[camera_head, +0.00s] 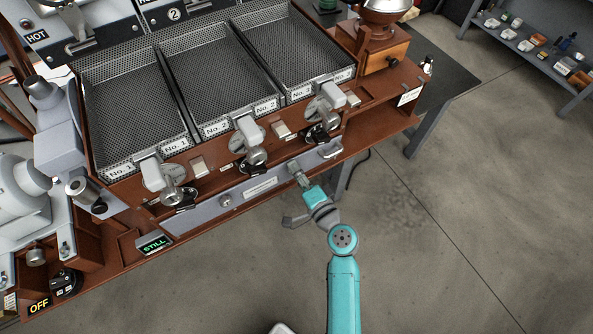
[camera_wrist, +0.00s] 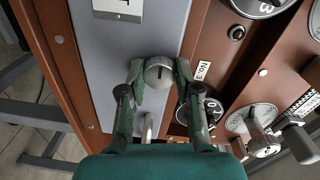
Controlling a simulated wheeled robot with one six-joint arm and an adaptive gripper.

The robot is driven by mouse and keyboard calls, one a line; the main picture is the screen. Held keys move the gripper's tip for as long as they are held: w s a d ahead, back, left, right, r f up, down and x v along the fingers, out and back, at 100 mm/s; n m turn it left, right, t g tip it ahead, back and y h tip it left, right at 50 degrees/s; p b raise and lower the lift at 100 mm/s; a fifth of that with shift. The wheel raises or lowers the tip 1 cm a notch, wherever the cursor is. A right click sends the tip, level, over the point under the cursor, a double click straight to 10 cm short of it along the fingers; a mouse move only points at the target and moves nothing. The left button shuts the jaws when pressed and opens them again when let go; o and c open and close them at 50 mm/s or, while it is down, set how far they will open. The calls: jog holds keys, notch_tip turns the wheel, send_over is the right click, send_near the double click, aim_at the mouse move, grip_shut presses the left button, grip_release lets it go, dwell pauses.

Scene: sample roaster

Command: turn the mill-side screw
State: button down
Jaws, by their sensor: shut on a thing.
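The mill-side screw (camera_wrist: 158,76) is a round metal knob with a dark slot, on the grey front panel (camera_wrist: 108,70) under the trays. In the wrist view its slot runs nearly up and down the picture. My gripper (camera_wrist: 160,72) is shut on the screw, one fingertip on each side of it. In the head view my gripper (camera_head: 299,177) reaches the panel near its right end and mostly hides the screw. The other screw (camera_head: 225,200) is at the left of the same panel. The mill (camera_head: 382,48), with a wooden base, stands at the bench's far right.
A pale handle (camera_head: 330,150) is just right of my gripper on the panel. Several levers, such as the No. 3 one (camera_head: 328,104), jut out above. Perforated trays (camera_head: 295,48) fill the bench top. The floor (camera_head: 460,230) at right is clear.

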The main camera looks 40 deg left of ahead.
jog(key=shift+f+m+y, duration=0.15)
jog(key=shift+m+y, duration=0.25)
jog(key=shift+m, duration=8.4)
jog(key=c, duration=0.8)
grip_release()
jog(key=shift+d, duration=0.1)
jog(key=v, duration=1.2)
jog(key=shift+w, duration=0.15)
